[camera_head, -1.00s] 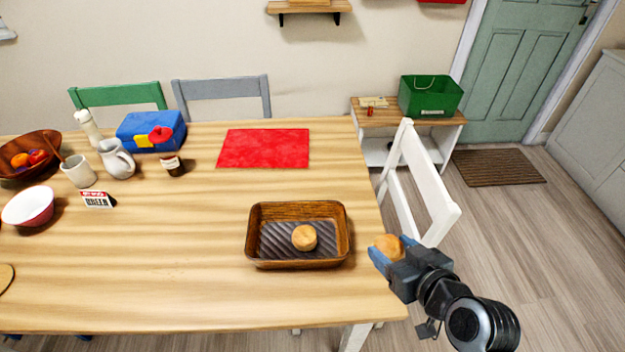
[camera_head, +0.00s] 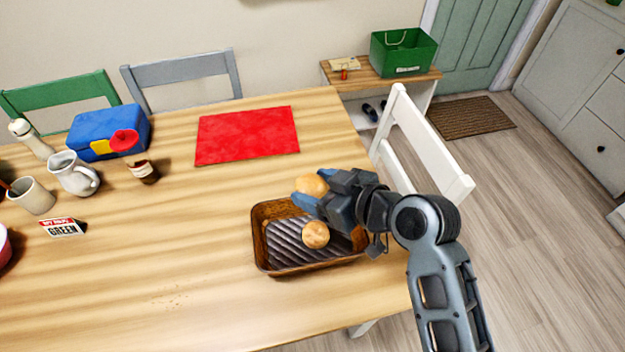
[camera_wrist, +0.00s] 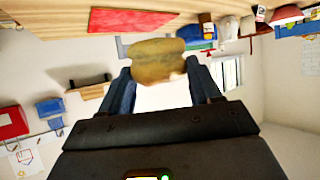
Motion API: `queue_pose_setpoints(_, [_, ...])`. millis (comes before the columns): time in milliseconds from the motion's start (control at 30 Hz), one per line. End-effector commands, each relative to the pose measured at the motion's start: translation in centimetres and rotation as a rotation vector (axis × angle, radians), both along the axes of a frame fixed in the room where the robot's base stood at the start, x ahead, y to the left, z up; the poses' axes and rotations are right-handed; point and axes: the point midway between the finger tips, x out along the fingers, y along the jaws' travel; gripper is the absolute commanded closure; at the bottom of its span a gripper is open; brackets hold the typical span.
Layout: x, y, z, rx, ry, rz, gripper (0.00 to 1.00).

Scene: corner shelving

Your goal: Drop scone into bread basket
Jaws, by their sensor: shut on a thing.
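My gripper (camera_head: 308,192) is shut on a round, golden-brown scone (camera_head: 312,184). In the head view it holds the scone above the table, over or just behind the far edge of the bread basket (camera_head: 262,247). The basket is a brown rectangular tray with a dark ridged lining. A second scone (camera_head: 315,235) lies inside the basket, toward its middle. In the wrist view the held scone (camera_wrist: 156,62) sits between the two blue fingers. My gripper hides part of the basket's far right corner.
A red mat (camera_head: 247,135) lies behind the basket. A white chair (camera_head: 425,150) is at the right.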

Motion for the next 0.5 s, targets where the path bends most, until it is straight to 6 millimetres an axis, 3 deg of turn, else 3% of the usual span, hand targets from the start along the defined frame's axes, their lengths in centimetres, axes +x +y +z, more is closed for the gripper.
queue_pose_setpoints(300, [0.0, 0.0, -4.0, 0.001, 0.001, -0.001, 0.67])
queue_pose_setpoints(500, [0.0, 0.0, -5.1, 0.001, 0.001, 0.0, 0.67])
